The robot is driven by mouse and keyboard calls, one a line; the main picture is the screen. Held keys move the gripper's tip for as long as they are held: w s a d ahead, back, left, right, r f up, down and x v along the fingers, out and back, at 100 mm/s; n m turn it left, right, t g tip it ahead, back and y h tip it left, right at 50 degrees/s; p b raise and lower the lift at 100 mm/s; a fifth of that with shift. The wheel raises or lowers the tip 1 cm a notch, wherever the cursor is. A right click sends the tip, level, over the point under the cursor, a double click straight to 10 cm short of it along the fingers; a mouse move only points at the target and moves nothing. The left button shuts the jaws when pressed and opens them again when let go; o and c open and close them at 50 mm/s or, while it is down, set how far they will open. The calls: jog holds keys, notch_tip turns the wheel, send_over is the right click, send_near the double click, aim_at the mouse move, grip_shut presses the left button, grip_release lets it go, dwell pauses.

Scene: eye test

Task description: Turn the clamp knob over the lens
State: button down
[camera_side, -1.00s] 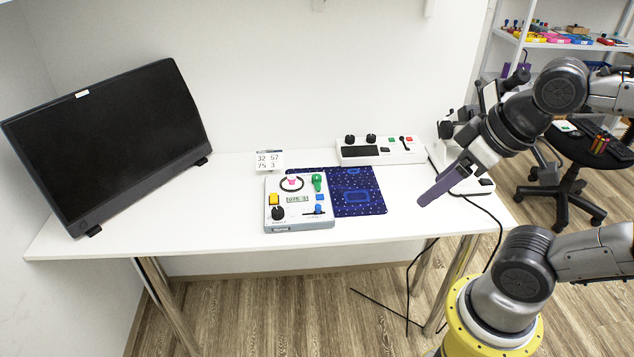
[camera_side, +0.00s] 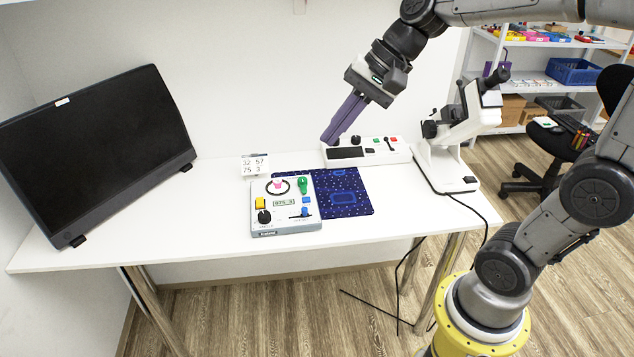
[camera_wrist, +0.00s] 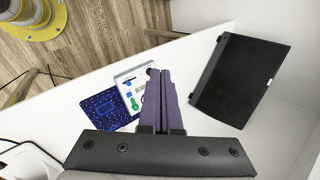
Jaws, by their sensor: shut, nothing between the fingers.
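A grey-white control panel (camera_side: 287,226) lies on the table in the side view. At its top left, a pink piece (camera_side: 278,184) sits by a dark ring. Beside it is a green knob (camera_side: 303,185), and at lower left a black knob (camera_side: 264,217). I cannot tell which of these is the clamp knob or the lens. My gripper (camera_side: 327,140) has purple fingers, shut and empty, apart from the panel, in front of the back box's left end in the picture. In the wrist view my gripper (camera_wrist: 160,72) hides part of the panel (camera_wrist: 127,75).
A blue speckled mat (camera_side: 350,203) lies right of the panel. A white box with controls (camera_side: 385,155) stands behind, its left end partly hidden. A microscope (camera_side: 440,165) stands right, a monitor (camera_side: 95,150) left. A number card (camera_side: 254,165) stands behind the panel. The table front is clear.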

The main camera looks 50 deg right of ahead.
aim_at(303, 186)
jog(key=w+d+f+m+y, duration=0.2)
jog(key=w+d+f+m, duration=0.75)
jog(key=w+d, duration=0.45)
jog(key=s+d+f+m+t, duration=0.1)
jog(key=d+f+m, duration=0.2)
jog(key=d+f, duration=0.45)
jog(key=s+d+f+m, duration=0.25)
jog(key=d+f, duration=0.35)
jog(key=f, duration=0.3)
jog(key=x, duration=1)
jog(key=shift+w, duration=0.4)
jog(key=shift+w+a+r, duration=0.2)
jog(key=shift+w+a, duration=0.55)
jog(key=shift+w, duration=0.15)
jog(key=shift+w+a, duration=0.45)
jog(key=shift+w, duration=0.05)
